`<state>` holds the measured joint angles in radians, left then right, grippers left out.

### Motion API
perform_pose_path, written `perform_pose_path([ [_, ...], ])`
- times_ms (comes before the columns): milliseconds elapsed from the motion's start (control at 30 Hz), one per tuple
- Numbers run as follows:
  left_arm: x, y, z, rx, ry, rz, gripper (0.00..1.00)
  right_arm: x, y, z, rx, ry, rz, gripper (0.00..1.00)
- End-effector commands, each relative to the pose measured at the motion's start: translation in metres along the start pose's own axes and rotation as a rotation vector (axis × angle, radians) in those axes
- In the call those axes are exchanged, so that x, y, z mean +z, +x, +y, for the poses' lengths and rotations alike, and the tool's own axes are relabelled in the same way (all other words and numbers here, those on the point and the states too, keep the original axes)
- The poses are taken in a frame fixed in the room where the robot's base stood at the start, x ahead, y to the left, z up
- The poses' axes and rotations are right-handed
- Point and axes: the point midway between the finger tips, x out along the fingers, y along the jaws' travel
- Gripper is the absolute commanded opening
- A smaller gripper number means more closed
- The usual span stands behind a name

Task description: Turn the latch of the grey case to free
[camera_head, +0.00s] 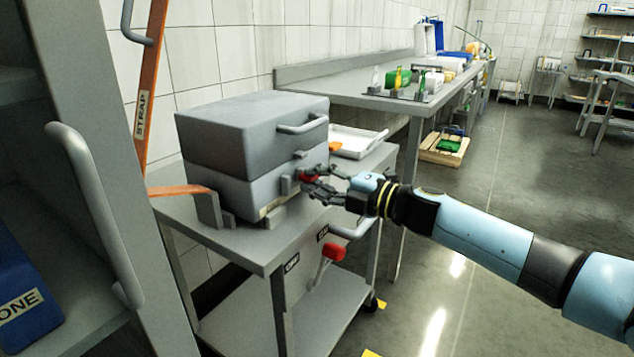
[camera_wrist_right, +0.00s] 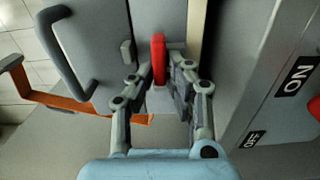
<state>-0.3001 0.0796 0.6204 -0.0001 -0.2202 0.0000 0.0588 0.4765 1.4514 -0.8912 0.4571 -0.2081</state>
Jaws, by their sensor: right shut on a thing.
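The grey case (camera_head: 222,148) stands on a grey cart, its lid down on its base. Its red latch (camera_head: 308,177) is on the front face, below the lid's handle (camera_head: 302,124). My right gripper (camera_head: 314,180) reaches in from the right and is shut on the latch. In the right wrist view the red latch (camera_wrist_right: 158,60) stands between the two fingers of the gripper (camera_wrist_right: 160,80). The fingers hide part of the latch in the head view. My left gripper does not show.
The cart (camera_head: 262,252) carries a red-knobbed lever (camera_head: 333,252) below its top, with labels beside it. An orange strap (camera_head: 178,190) lies left of the case. A white tray (camera_head: 355,141) is behind. A grey cabinet door (camera_head: 90,200) stands close at left. The floor at right is open.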

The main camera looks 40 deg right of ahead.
Motion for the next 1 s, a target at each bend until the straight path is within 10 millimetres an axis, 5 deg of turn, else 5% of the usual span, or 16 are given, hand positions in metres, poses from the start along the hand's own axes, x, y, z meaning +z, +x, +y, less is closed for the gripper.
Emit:
perform_pose_path([
  [567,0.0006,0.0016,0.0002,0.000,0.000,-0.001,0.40,-0.0005,-0.0008,-0.0022,-0.003,-0.032,0.001,0.00],
  [600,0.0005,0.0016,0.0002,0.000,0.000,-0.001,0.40,-0.0005,-0.0008,-0.0022,-0.003,-0.031,0.001,0.18],
  [733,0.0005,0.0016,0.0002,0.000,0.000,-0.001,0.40,-0.0004,-0.0007,-0.0019,-0.003,-0.031,0.001,0.35],
  [1000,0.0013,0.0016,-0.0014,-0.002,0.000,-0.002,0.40,-0.0002,-0.0008,-0.0011,-0.001,-0.030,0.000,0.37],
])
